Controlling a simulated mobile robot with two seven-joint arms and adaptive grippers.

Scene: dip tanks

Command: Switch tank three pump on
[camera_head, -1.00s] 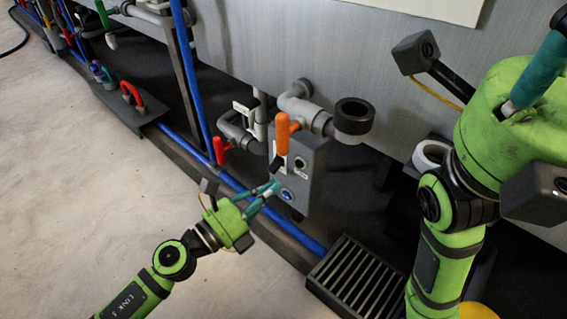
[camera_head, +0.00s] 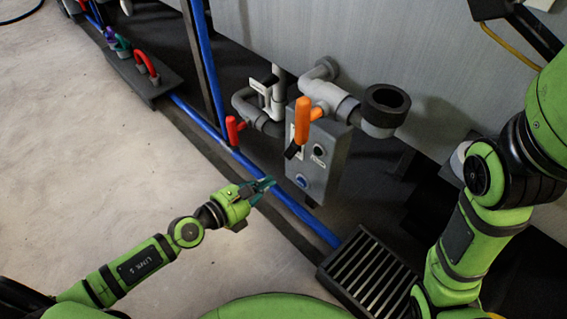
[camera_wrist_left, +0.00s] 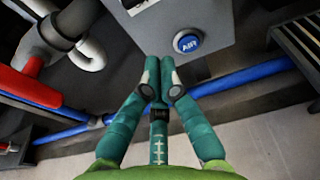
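A grey control box (camera_head: 334,150) hangs under the pipes beside the tank. Its front has a black lever switch (camera_head: 292,151), a round black button (camera_head: 319,150) and a blue button (camera_head: 302,181). In the left wrist view the blue button (camera_wrist_left: 187,41), marked AIR, sits on the box's face (camera_wrist_left: 205,15) just beyond my fingertips. My left gripper (camera_head: 270,183) is left of the box's lower part, apart from it. Its teal fingers (camera_wrist_left: 160,80) are together with nothing between them. My right gripper is out of view; only its arm shows at right. Tank numbering is not readable.
A blue pipe (camera_head: 290,207) runs along the floor. A black slatted grate (camera_head: 368,275) lies at lower right. Open floor is at left.

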